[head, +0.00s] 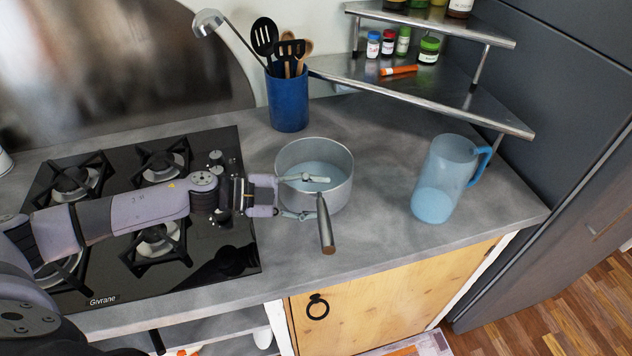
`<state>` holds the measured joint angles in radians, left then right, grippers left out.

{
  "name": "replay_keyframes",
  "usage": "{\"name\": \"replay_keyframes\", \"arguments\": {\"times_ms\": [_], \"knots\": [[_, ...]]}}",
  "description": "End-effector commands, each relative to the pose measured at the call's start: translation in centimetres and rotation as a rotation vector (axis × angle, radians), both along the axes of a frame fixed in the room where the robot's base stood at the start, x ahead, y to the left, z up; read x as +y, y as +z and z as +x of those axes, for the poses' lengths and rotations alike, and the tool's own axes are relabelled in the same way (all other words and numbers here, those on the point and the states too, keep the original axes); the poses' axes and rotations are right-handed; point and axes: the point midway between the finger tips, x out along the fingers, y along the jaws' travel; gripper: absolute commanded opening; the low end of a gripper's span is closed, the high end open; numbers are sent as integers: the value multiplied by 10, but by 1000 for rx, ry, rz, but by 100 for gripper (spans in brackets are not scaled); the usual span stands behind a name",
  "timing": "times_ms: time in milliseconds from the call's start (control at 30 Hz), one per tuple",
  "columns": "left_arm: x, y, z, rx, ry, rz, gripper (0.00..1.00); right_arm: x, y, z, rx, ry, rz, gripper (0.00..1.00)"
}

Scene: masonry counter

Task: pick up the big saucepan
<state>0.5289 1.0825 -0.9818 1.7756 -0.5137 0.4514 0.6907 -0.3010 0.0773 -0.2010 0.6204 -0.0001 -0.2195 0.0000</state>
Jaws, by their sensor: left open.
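The big saucepan (338,149) is a grey metal pot standing upright on the counter, right of the stove. Its brown-tipped handle (326,229) points toward the counter's front edge. My left gripper (318,197) reaches in from the left and is open. One finger lies across the pot's opening and the other is lower, in front of the pot's left side near the handle's base. I cannot tell whether either finger touches the pot. My right gripper is not in view.
A black gas stove (190,262) lies left under my arm. A blue utensil holder (288,100) stands behind the pot. A translucent blue pitcher (441,180) stands to the right. A metal corner shelf (440,94) with jars is behind. Counter between pot and pitcher is clear.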

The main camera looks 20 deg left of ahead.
Motion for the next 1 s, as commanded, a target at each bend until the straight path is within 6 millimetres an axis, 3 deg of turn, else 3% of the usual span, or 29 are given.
{"name": "replay_keyframes", "arguments": {"times_ms": [333, 1000], "knots": [[-8, -3, 5, 0, 1, 1, 48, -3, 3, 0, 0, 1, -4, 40], [-8, -6, 3, 4, 0, 3, 4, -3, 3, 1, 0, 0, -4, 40]]}}
